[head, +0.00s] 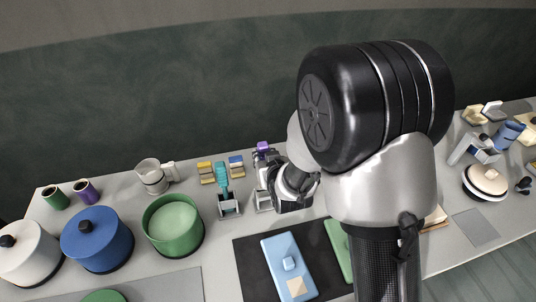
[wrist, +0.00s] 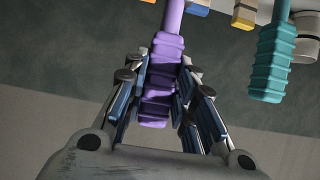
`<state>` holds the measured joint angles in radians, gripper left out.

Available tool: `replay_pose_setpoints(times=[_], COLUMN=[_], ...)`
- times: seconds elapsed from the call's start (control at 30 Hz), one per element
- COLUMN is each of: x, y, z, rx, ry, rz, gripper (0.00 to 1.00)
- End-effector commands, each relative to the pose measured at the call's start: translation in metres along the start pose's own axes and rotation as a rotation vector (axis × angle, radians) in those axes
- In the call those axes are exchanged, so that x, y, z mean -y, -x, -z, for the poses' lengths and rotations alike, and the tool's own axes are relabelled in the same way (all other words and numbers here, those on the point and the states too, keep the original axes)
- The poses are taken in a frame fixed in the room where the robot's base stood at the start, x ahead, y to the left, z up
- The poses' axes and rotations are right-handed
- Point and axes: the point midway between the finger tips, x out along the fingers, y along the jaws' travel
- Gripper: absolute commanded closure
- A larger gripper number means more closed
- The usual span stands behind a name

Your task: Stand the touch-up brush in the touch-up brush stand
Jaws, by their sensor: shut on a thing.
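A purple-ribbed tool, which I take to be the touch-up brush (wrist: 160,85), is between my gripper's (wrist: 158,88) fingers. The fingers are shut on its handle, and its thinner shaft runs out of the top of the wrist view. In the head view a purple part of it (head: 263,148) shows just above my gripper (head: 272,176). A small grey stand (head: 263,203) is beside my gripper, partly hidden by it. I cannot tell whether the brush touches this stand. A teal-handled tool (head: 222,178) is upright in a similar grey stand (head: 229,208) to the left.
Yellow and blue blocks (head: 206,168) lie behind the teal tool. A dark mat (head: 254,262) with a blue slab (head: 289,268) lies in front. My arm hides the middle right of the table.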

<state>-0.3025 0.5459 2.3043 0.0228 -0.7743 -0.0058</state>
Motion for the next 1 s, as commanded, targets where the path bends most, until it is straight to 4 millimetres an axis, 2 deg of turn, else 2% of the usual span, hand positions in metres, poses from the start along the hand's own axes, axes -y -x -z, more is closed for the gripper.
replay_pose_setpoints(times=[0.4,1.0], x=[0.0,-0.001], y=[-0.001,-0.028], z=[-0.001,-0.05], rx=[-0.003,-0.001], ry=[0.0,0.0], rz=[-0.001,-0.001], gripper=[1.0,1.0])
